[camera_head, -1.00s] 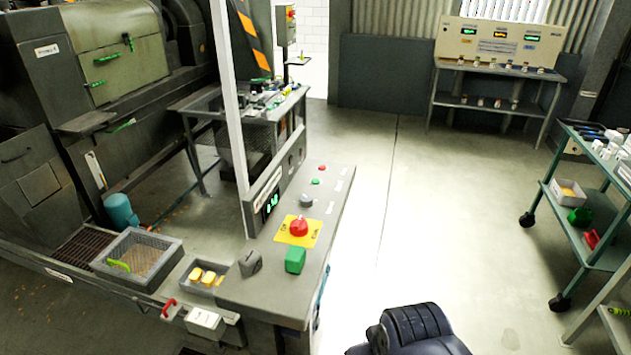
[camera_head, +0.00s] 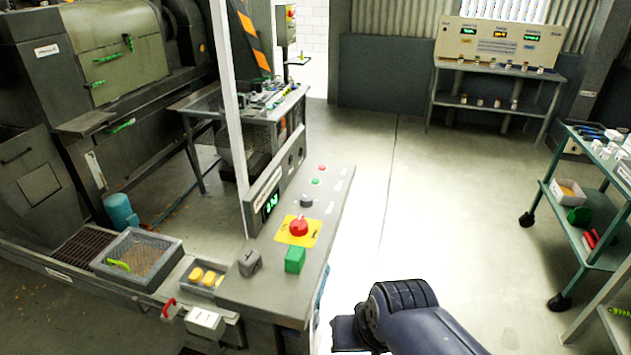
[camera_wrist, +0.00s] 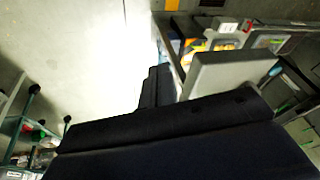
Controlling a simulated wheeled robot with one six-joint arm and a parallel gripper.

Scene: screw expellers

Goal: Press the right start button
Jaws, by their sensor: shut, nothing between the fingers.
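The control console (camera_head: 262,290) stands at centre in the head view. It carries a large green block-shaped button (camera_head: 294,260), a red mushroom button (camera_head: 298,228) on a yellow plate, a grey knob (camera_head: 250,262), and a small green button (camera_head: 318,182) toward its far end. Their labels are too small to read, so I cannot tell which one is the right start button. My gripper (camera_wrist: 155,88) shows dark in the wrist view, shut and empty, apart from the console. In the head view my arm lies right of the console's near end, and the fingertips are not clear there.
A white post (camera_head: 230,110) rises by the console's left side. A press machine (camera_head: 120,70) and a tray (camera_head: 138,254) stand at left. A trolley (camera_head: 590,190) stands at right. The floor between console and trolley is clear.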

